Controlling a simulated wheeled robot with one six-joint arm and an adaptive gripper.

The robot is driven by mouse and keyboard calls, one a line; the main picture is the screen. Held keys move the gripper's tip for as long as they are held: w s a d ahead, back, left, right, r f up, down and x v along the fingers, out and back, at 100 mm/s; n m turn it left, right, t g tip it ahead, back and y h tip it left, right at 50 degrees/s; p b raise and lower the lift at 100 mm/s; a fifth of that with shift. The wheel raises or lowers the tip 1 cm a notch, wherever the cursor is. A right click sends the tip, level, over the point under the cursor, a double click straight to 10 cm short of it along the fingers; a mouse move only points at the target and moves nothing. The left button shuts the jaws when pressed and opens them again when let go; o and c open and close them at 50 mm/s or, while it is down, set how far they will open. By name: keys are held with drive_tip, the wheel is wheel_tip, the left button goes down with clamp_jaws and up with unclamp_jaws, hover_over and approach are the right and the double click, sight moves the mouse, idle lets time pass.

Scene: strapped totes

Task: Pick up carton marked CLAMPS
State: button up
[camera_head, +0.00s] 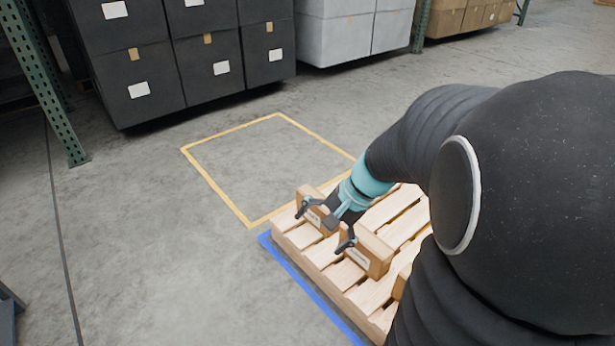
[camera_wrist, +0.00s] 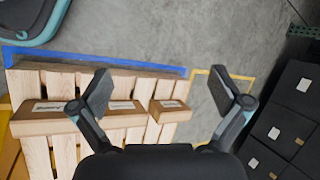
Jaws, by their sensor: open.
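Small brown cartons with white labels stand on a wooden pallet (camera_head: 290,236). One carton (camera_head: 309,198) is at the far left end of the row. A second carton (camera_head: 374,253) is nearer, and part of another (camera_head: 400,284) shows behind my arm. The labels are too small to read, so I cannot tell which carton is marked CLAMPS. In the wrist view, a carton (camera_wrist: 172,116) is at the right, one (camera_wrist: 125,121) in the middle and one (camera_wrist: 40,126) at the left. My open, empty gripper (camera_head: 321,231) is over the row; its fingers (camera_wrist: 163,85) show apart.
Blue tape (camera_head: 305,285) edges the pallet. A yellow taped square (camera_head: 255,160) on the floor beyond is empty. Dark stacked totes (camera_head: 205,65), grey totes (camera_head: 345,40) and green rack posts (camera_head: 50,90) stand at the back.

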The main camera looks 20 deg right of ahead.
drive_tip(key=w+d+f+m+t+y, duration=0.2)
drive_tip(key=w+d+f+m, duration=0.3)
drive_tip(key=d+f, duration=0.1)
drive_tip(key=m+t+h+b, duration=0.25)
drive_tip(key=m+t, duration=0.55)
drive_tip(key=m, duration=0.9)
approach(371, 240)
drive_tip(key=shift+h, duration=0.25)
drive_tip(key=w+a+f, duration=0.2)
drive_tip(key=w, duration=0.1)
drive_tip(key=shift+a+f+p, duration=0.2)
drive_tip(key=shift+p, duration=0.1)
drive_tip(key=shift+w+d+r+x, duration=0.1)
drive_tip(key=shift+r+x, duration=0.05)
drive_tip(key=shift+x, duration=0.75)
drive_tip(key=shift+w+d+r+x, duration=0.1)
drive_tip(key=shift+x, duration=0.85)
drive_tip(key=shift+w+d+r+x, duration=0.1)
drive_tip(key=shift+r+x, duration=0.05)
drive_tip(key=shift+x, duration=0.75)
drive_tip(key=shift+c, duration=0.3)
drive_tip(key=c, duration=1.8)
